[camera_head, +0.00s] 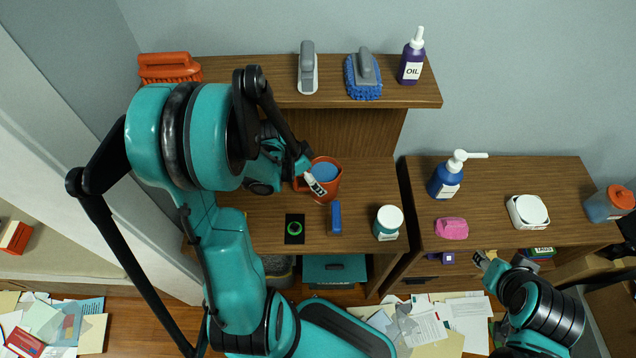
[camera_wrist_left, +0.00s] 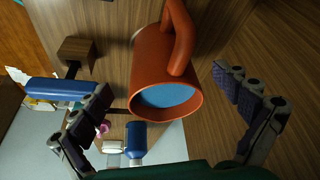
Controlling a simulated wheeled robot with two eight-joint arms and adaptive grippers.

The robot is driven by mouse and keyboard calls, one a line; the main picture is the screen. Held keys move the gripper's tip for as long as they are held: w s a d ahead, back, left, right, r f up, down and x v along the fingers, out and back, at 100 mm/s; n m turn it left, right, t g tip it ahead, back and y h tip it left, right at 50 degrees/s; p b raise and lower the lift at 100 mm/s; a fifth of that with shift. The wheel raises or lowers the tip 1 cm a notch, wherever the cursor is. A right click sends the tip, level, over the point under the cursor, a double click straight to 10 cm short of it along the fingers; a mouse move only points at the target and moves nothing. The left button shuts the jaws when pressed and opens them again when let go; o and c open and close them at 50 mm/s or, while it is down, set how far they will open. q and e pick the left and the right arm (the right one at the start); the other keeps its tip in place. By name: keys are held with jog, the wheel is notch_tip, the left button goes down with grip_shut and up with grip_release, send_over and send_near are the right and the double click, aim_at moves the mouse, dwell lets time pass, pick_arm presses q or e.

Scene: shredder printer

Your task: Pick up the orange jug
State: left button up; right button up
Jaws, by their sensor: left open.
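The orange jug (camera_head: 328,181) stands on the left desk in the head view, with a blue fill showing in its open top. In the left wrist view the jug (camera_wrist_left: 150,60) is in the middle, its handle at the top. My left gripper (camera_head: 314,184) is close by the jug in the head view. In the left wrist view its fingers (camera_wrist_left: 167,115) are spread wide on both sides of the jug, with gaps to it, and hold nothing. My right gripper (camera_head: 480,259) is low at the right, in front of the right desk; its finger opening is too small to tell.
On the left desk are a blue stapler-like object (camera_head: 335,218), a white-topped jar (camera_head: 387,222) and a black pad with a green ring (camera_head: 295,228). A shelf above holds brushes and an oil bottle (camera_head: 411,58). A blue pump bottle (camera_head: 446,178) stands on the right desk. Papers cover the floor.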

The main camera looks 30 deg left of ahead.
aim_at(323, 178)
pick_arm(q)
jog(key=w+f, duration=0.1)
jog(key=w+d+f+b, duration=0.1)
jog(key=f, duration=0.1)
jog(key=w+d+f+b, duration=0.1)
jog(key=shift+f, duration=0.3)
jog(key=c, duration=2)
jog(key=shift+r, duration=0.2)
